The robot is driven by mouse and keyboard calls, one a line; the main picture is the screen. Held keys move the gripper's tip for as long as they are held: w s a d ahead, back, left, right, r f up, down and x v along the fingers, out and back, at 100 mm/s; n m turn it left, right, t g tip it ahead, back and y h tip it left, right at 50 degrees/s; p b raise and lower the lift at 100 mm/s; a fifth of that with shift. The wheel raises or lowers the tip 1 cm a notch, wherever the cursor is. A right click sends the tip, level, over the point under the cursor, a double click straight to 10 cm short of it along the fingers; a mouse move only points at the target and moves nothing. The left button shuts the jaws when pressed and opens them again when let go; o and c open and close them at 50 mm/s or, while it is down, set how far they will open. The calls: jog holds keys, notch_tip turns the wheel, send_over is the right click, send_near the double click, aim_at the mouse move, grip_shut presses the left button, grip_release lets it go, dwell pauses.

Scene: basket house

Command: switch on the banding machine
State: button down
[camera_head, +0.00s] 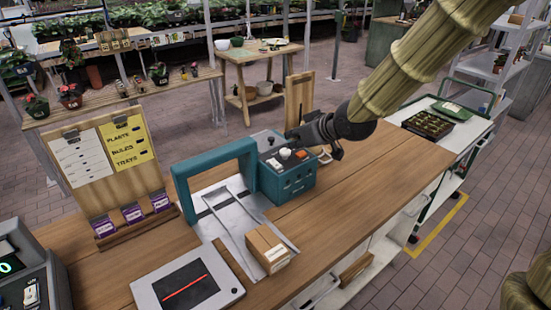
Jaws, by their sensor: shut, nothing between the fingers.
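The banding machine (290,181) is a teal box with a teal arch (212,165) on its left, on the wooden bench. Its top carries a white knob (285,154), a dark red part (301,154) and other small controls. My gripper (338,154) is shut and empty, just right of the machine's top, with its tip near the right edge of the controls. I cannot tell whether it touches the machine. The gripper and arm hide part of the area behind. The state of the switch is too small to tell.
A cardboard box (268,247) sits at the front of the machine's metal track. A grey panel with a red line (187,284) lies on the bench (385,160). A board with papers (108,165) stands left. A trolley (467,137) holds a dark tray at right.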

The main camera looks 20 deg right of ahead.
jog(key=shift+w, duration=0.15)
jog(key=shift+w, duration=0.1)
dwell(0.4)
jog(key=p, duration=0.3)
send_over(275, 163)
jog(key=f, duration=0.6)
jog(key=shift+s+f, duration=0.3)
jog(key=shift+f, duration=0.05)
jog(key=shift+w+f+p, duration=0.2)
jog(key=shift+f+p, duration=0.3)
jog(key=shift+f, duration=1.1)
